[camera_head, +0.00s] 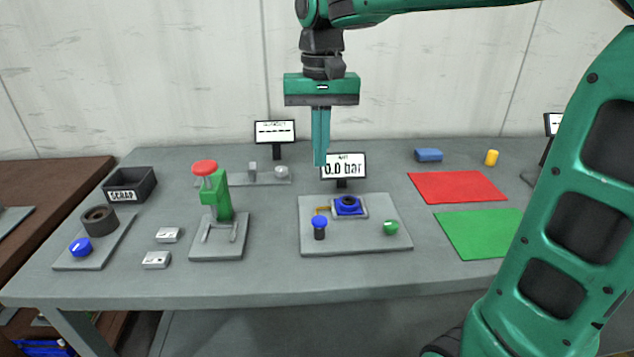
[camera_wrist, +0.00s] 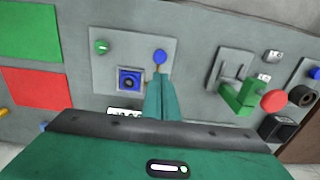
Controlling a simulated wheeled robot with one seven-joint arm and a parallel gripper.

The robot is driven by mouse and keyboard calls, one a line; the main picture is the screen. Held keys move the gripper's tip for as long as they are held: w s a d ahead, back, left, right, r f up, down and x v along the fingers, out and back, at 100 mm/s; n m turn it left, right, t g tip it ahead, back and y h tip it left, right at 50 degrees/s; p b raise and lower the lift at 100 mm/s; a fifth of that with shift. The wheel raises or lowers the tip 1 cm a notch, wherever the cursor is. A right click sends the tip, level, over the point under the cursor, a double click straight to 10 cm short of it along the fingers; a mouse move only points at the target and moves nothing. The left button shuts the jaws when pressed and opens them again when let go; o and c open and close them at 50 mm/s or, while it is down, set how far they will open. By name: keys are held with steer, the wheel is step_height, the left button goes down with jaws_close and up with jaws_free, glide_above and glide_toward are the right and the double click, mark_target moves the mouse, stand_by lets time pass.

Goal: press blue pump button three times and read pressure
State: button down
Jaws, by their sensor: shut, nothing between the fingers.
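The blue pump button (camera_head: 319,222) is a round blue cap on a dark post, standing on a grey plate (camera_head: 355,243) in the middle of the table. It also shows in the wrist view (camera_wrist: 160,57), just beyond my fingertips. The pressure display (camera_head: 344,168) stands behind the plate and reads 0.0 bar; my fingertips cover a little of its left edge. A blue jack (camera_head: 348,205) with a dark round top and a green knob (camera_head: 391,227) sit on the same plate. My gripper (camera_head: 320,163) is shut and empty, pointing down, well above the plate.
A green press with a red knob (camera_head: 205,167) stands to the left. Further left are a dark scrap bin (camera_head: 130,185) and a plate with another blue button (camera_head: 80,246). Red (camera_head: 457,187) and green (camera_head: 480,234) mats lie flat on the right. The front table strip is clear.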

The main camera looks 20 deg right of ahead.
mark_target(319, 219)
stand_by(0.3)
step_height(319, 219, down, 14)
steer(key=shift+r, duration=0.1)
stand_by(0.5)
